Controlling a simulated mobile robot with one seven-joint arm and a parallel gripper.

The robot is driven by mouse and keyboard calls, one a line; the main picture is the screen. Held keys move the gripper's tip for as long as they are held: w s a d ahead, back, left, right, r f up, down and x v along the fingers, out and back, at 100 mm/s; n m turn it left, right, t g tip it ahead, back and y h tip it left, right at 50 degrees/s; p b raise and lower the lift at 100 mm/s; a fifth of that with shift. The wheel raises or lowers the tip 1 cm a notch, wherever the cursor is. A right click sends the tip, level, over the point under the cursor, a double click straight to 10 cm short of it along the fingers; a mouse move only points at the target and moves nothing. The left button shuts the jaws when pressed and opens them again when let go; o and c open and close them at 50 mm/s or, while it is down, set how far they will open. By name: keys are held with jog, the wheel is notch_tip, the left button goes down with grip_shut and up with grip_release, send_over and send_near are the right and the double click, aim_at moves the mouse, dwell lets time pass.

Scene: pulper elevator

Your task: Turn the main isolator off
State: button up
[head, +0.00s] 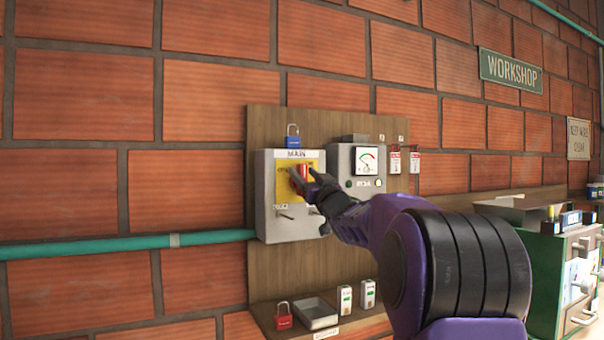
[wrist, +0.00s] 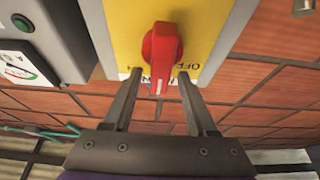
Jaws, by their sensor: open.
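The main isolator is a grey box (head: 264,208) under a "MAIN" label, with a yellow plate (head: 284,190) and a red rotary handle (head: 300,178). In the wrist view the red handle (wrist: 162,52) stands upright in the picture, its white-marked tip towards me over partly hidden lettering. "OFF" is printed on the yellow plate (wrist: 205,30) beside it. My gripper (wrist: 160,78) is open, one finger on each side of the handle's tip; I cannot tell whether they touch it. In the head view my gripper (head: 310,182) is at the handle and partly covers it.
A blue padlock (head: 293,138) hangs above the isolator. A grey gauge box (head: 345,160) is close on its right, with red-and-white tags (head: 414,160) beyond. A shelf below holds a red padlock (head: 283,318) and a tray (head: 316,312). A teal pipe (head: 120,246) runs left.

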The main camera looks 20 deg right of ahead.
jog(key=shift+w+r, duration=0.25)
jog(key=shift+w, duration=0.45)
grip_shut()
